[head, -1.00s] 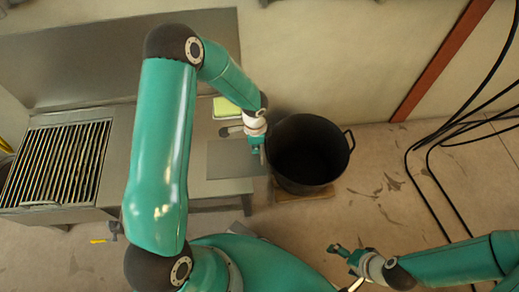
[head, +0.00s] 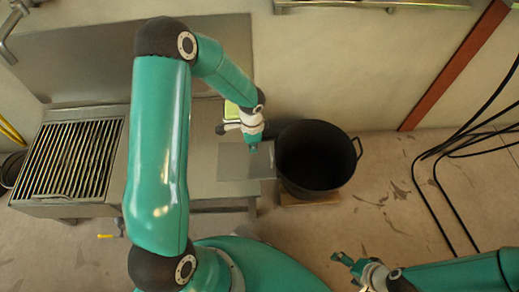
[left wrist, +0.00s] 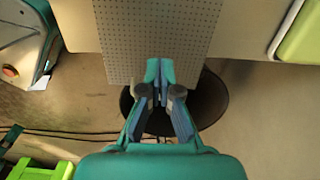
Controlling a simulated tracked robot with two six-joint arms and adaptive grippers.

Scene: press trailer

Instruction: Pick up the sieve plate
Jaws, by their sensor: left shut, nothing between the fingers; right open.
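The sieve plate (head: 236,167) is a flat grey sheet at the right end of the steel counter, and part of it reaches past the counter edge. Its rows of small holes show in the left wrist view (left wrist: 150,28). My left gripper (head: 254,146) is over the plate near its outer end. In the left wrist view my left gripper (left wrist: 160,72) is shut and empty, with its fingertips overlapping the plate's near part. I cannot tell whether they touch it. My right gripper (head: 345,260) is open and empty over the floor at the lower right.
A light green object (head: 231,110) lies behind the plate. A slatted grate (head: 70,158) is at the left. Black cables (head: 440,190) hang at the right.

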